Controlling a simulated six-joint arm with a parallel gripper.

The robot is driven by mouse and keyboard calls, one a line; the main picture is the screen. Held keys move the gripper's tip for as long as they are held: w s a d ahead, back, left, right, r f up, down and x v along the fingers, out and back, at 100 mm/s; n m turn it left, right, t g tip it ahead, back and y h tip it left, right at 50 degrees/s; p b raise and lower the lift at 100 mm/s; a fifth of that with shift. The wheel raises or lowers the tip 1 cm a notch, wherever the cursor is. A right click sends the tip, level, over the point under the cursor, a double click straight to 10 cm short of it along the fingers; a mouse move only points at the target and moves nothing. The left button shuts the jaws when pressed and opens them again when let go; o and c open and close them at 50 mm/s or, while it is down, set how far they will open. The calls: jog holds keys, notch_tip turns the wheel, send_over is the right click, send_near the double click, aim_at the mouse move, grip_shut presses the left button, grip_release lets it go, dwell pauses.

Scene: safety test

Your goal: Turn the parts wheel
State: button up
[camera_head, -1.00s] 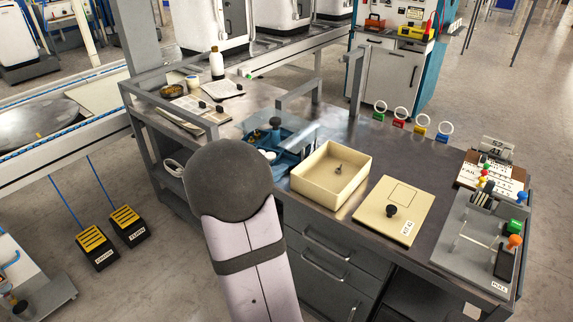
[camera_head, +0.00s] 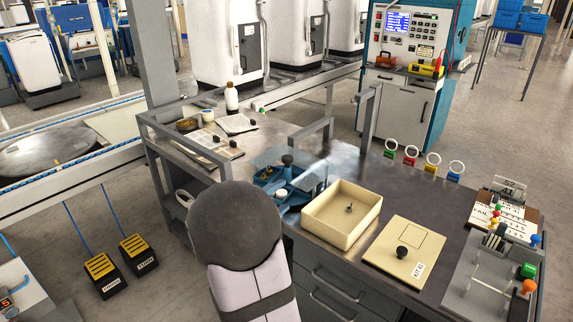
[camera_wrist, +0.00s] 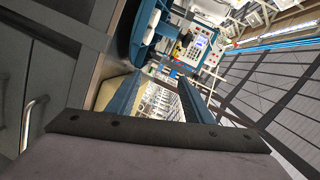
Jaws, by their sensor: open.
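A large dark round disc (camera_head: 50,152) lies flat at the left behind a blue-edged rail and may be the parts wheel. A blue fixture (camera_head: 290,180) with white round pieces under a clear cover stands on the workbench; I cannot tell whether it turns. It also shows in the wrist view (camera_wrist: 143,38). My gripper (camera_wrist: 158,80) is open in the wrist view, its two blue fingers apart with nothing held. The cream box shows behind and between them. In the head view my arm's dark rounded joint covers part of the bench front and hides the gripper.
An open cream box (camera_head: 318,232) holds a small part. A cream lidded kit plate (camera_head: 385,262) and a lever panel (camera_head: 470,285) stand to its right. Coloured ring holders (camera_head: 410,150) line the back edge. Two yellow-black foot pedals (camera_head: 103,272) sit on the floor at left.

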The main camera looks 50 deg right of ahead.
aim_at(287, 162)
jog(key=w+d+n+t+p, duration=0.1)
jog(key=w+d+n+t, duration=0.1)
jog(key=d+n, duration=0.2)
jog(key=w+d+r+n+t+p, duration=0.1)
jog(key=w+d+n+t, duration=0.1)
jog(key=n, duration=0.5)
jog(key=w+d+r+n+t, duration=0.1)
jog(key=w+d+n+t, duration=0.1)
jog(key=d+n, duration=0.3)
jog(key=shift+w+d+n+p, duration=0.3)
jog(key=shift+w+n+p, duration=0.1)
jog(key=shift+w+n, duration=0.3)
jog(key=shift+w+d+f+n+t+y, duration=0.2)
jog(key=shift+n+t, duration=0.1)
jog(key=shift+n, duration=0.3)
jog(key=shift+w+d+f+n+t+y, duration=0.1)
jog(key=shift+d+f+n+t, duration=0.15)
jog(key=shift+n, duration=0.35)
jog(key=shift+p+x, duration=0.35)
jog(key=shift+x, duration=3.25)
jog(key=shift+r, duration=0.1)
jog(key=shift+t, duration=0.25)
grip_shut()
